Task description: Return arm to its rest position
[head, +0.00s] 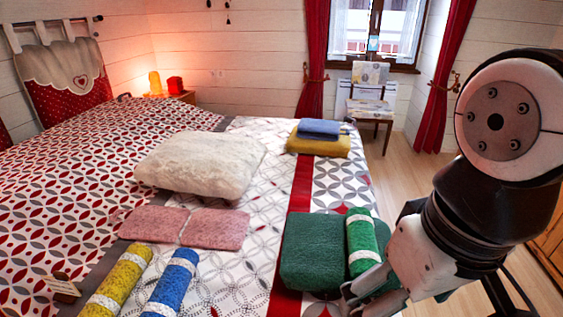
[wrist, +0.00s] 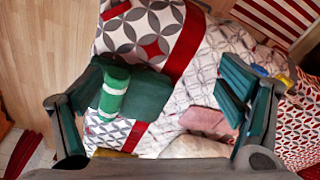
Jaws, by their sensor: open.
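My arm enters the head view from the right. My gripper (head: 362,296) is low at the near right side of the bed, partly cut off by the picture's bottom edge. In the wrist view my gripper (wrist: 160,82) has its fingers spread wide, with nothing held between them. A green roll with white bands (head: 361,240) lies on a dark green folded cloth (head: 311,250). My gripper overlaps the near end of the roll in the head view; I cannot tell whether they touch. The wrist view shows the roll (wrist: 114,92) close to the left finger.
The bed (head: 262,283) carries a cream pillow (head: 200,164), pink cloth (head: 185,227), yellow roll (head: 118,277), blue roll (head: 173,280) and stacked blue and yellow cloths (head: 319,141). A chair (head: 370,104) stands by the window. Wooden floor (head: 410,180) is clear right of the bed.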

